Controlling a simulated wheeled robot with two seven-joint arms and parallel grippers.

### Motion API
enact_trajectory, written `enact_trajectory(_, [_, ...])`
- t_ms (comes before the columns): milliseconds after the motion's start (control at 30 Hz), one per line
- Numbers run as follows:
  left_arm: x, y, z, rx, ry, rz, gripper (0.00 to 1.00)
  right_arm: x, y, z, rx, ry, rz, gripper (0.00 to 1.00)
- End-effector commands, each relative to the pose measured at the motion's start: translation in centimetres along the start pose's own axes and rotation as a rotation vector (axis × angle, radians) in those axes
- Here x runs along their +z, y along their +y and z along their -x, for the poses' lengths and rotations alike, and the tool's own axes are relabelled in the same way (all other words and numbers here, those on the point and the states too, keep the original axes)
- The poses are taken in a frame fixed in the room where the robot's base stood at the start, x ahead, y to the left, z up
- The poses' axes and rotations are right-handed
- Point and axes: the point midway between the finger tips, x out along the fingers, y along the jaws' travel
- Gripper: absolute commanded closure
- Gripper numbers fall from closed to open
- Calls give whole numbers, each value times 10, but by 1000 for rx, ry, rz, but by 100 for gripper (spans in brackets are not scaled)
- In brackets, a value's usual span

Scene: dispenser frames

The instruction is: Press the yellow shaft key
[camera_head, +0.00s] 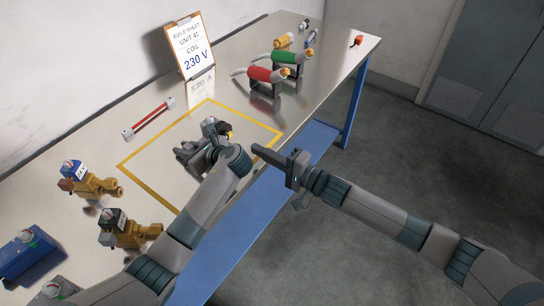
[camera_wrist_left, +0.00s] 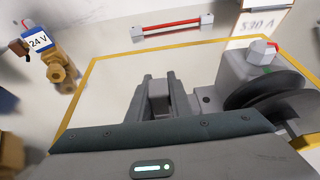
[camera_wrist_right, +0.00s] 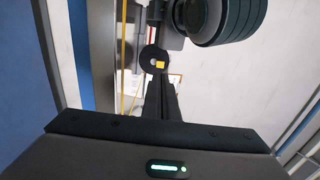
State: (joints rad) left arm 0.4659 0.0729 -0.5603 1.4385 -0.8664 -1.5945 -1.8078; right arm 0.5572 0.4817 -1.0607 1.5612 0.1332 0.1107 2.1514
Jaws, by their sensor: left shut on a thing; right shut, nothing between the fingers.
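The yellow shaft key (camera_head: 229,134) is a small yellow piece on the end of a dark round shaft part, inside the yellow-outlined area. In the right wrist view the key (camera_wrist_right: 161,64) shows as a yellow square on a dark disc (camera_wrist_right: 149,57). My left gripper (camera_wrist_left: 158,82) is shut on a grey block (camera_wrist_left: 158,98) of the grey unit (camera_wrist_left: 236,75) that carries dark round parts. My right gripper (camera_head: 257,149) is shut and empty, to the right of the key in the head view, with a gap between them. Its fingers (camera_wrist_right: 158,84) point toward the disc.
The steel table (camera_head: 225,85) has a yellow outline (camera_head: 145,183) around the unit. Brass valves (camera_head: 95,187) stand at left. A red bar (camera_head: 148,120), a build sheet (camera_head: 190,47) and red and green cylinders (camera_head: 264,74) stand farther back. The blue table edge runs under my arms.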

Motion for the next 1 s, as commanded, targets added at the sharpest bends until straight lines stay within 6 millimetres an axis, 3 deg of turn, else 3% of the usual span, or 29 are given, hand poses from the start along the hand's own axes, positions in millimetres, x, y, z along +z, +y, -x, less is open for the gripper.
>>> enact_trajectory(200, [0, 0, 0, -1, 0, 0, 100, 0, -1, -41, -1, 0, 1, 100])
enact_trajectory(433, [0, 0, 0, -1, 0, 0, 100, 0, 0, -70, 0, 1, 1, 100])
enact_trajectory(1000, [0, 0, 0, 0, 0, 1, 100, 0, 0, -80, 0, 0, 1, 100])
